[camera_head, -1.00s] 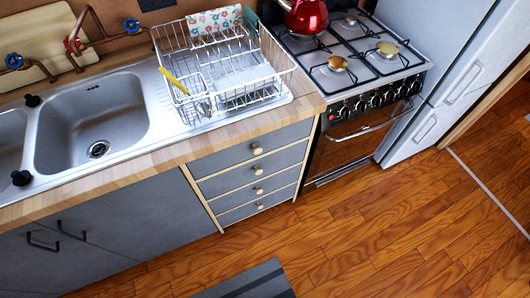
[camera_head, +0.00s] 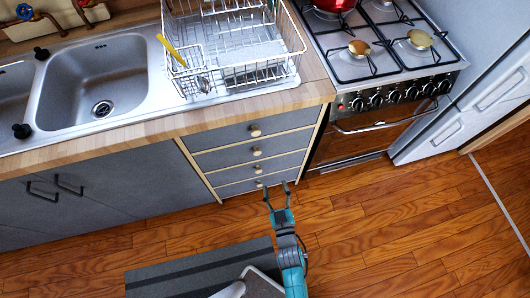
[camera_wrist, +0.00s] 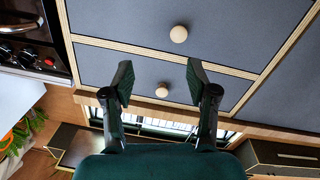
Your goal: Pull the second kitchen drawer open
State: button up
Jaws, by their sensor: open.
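The grey kitchen drawers stand in a stack of several, all shut, with round wooden knobs. The second drawer from the top (camera_head: 231,156) has its knob (camera_head: 257,151) in the middle of its front. My gripper (camera_head: 276,188) is in front of the stack, low in the head view, with its fingers spread and empty. In the wrist view two knobs show: one (camera_wrist: 178,34) above the fingertips and one (camera_wrist: 162,90) framed between the open fingers (camera_wrist: 160,80). That view looks upside down, so the upper one may be the second drawer's knob. Neither knob is gripped.
The oven (camera_head: 350,145) stands right of the drawers, with a fridge beyond. A dish rack (camera_head: 240,60) and sink (camera_head: 100,85) are on the counter. A grey striped mat (camera_head: 160,280) lies on the wooden floor, which is otherwise open at right.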

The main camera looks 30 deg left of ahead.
jog(key=n+y, duration=0.1)
send_near(258, 155)
jog(key=shift+g, duration=0.4)
jog(key=x, duration=1)
jog(key=shift+w+r, duration=0.25)
jog(key=shift+r, duration=0.1)
grip_shut()
